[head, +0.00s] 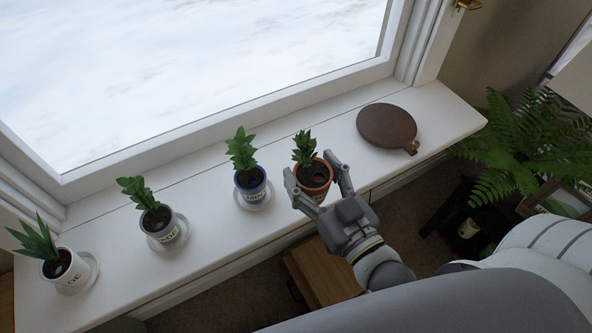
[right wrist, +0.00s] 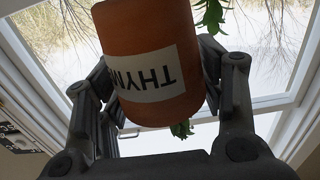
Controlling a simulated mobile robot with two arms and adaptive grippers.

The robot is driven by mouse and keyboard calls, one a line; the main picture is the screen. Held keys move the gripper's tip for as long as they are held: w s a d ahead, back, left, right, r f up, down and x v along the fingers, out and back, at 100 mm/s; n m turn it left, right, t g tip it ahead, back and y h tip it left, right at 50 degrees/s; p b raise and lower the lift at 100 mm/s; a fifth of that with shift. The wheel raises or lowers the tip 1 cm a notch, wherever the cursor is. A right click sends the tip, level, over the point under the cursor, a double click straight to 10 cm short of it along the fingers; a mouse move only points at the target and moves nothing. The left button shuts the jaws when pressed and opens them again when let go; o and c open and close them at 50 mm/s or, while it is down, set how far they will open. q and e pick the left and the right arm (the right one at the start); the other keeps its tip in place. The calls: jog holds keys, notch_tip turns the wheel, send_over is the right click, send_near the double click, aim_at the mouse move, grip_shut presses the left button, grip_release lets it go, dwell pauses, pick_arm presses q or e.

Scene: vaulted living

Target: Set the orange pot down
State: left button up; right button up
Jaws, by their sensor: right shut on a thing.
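The orange pot (head: 317,190) holds a leafy green plant and dark soil. It is over the white windowsill, right of the blue pot. My right gripper (head: 312,173) is shut on it, with one finger on each side. In the right wrist view the orange pot (right wrist: 152,30) is between the fingers (right wrist: 160,90), and its white THYME label appears upside down. I cannot tell whether the pot's base touches the sill. No saucer shows under it; the gripper hides part of that spot. My left gripper is not in view.
The white windowsill (head: 215,230) also bears a blue pot (head: 250,188), a grey pot (head: 168,238) and a white pot (head: 65,272), each on a saucer. A round brown board (head: 386,125) lies to the right. Bare sill shows between it and the orange pot. A fern (head: 510,150) stands beyond the right end.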

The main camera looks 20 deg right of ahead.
jog(key=w, duration=0.2)
jog(key=w+f, duration=0.1)
jog(key=w, duration=0.1)
jog(key=shift+d+f+p, duration=0.1)
jog(key=shift+d+p, duration=0.15)
jog(key=shift+p, duration=0.15)
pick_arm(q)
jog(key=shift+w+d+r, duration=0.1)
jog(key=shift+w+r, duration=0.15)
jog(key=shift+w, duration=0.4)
pick_arm(e)
jog(key=shift+w+d+f, duration=0.15)
jog(key=shift+w+f, duration=0.8)
jog(key=shift+f, duration=0.65)
jog(key=shift+w+d+f, duration=0.15)
jog(key=shift+w+f, duration=0.75)
jog(key=shift+f, duration=0.7)
jog(key=shift+w+d+f, duration=0.15)
jog(key=shift+w+f, duration=0.8)
jog(key=shift+f, duration=0.65)
jog(key=shift+f, duration=0.15)
jog(key=o, duration=1.3)
